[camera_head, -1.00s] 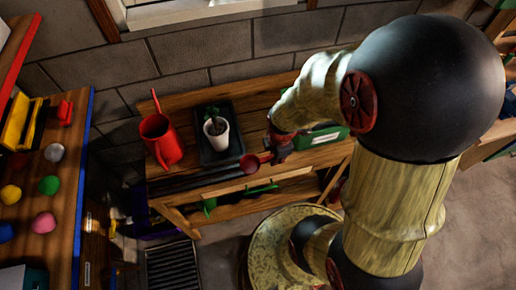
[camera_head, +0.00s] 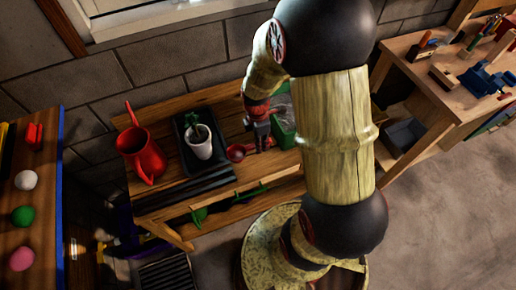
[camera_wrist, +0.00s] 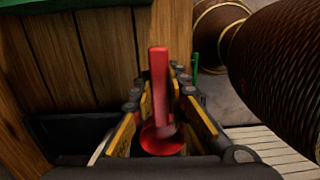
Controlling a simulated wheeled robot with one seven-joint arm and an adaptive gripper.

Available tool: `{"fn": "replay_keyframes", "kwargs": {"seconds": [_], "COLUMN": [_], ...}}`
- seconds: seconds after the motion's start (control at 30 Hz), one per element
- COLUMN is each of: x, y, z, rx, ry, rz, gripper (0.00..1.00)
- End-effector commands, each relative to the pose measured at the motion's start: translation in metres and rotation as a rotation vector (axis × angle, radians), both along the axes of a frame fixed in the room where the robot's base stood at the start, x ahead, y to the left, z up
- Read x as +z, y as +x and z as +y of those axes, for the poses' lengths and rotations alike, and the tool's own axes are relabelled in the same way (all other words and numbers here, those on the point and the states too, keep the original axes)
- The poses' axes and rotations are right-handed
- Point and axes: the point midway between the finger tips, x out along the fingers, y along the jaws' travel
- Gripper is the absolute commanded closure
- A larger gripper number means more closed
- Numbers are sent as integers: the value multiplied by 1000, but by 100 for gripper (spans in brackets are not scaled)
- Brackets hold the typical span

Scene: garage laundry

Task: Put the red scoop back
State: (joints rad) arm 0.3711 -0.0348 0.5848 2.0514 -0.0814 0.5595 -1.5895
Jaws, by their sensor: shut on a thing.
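The red scoop (camera_head: 236,152) shows in the head view at the left side of my gripper (camera_head: 261,146), over the wooden bench (camera_head: 228,120). In the wrist view the scoop (camera_wrist: 160,92) stands between the two rows of finger links, its handle upward in the picture and its round bowl low. My gripper (camera_wrist: 166,115) is shut on the scoop. I cannot tell whether the scoop touches the bench top.
A white pot with a plant (camera_head: 200,143) stands on a dark tray (camera_head: 183,127) left of the scoop. A red watering can (camera_head: 140,150) is farther left. A green container (camera_head: 284,128) is just right of my gripper. A cluttered workbench (camera_head: 425,62) stands at right.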

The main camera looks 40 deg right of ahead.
Motion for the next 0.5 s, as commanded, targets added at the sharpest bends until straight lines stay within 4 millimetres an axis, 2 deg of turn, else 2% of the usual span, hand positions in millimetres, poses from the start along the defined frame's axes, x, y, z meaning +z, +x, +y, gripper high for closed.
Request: {"fn": "replay_keyframes", "kwargs": {"seconds": [0.1,0.37,0.5], "x": [-15,-28,-50], "y": [10,20,19], "z": [-4,-9,-8], "rx": [0,0,1], "ry": [1,0,1], "rz": [2,1,2], "gripper": [100,100,100]}}
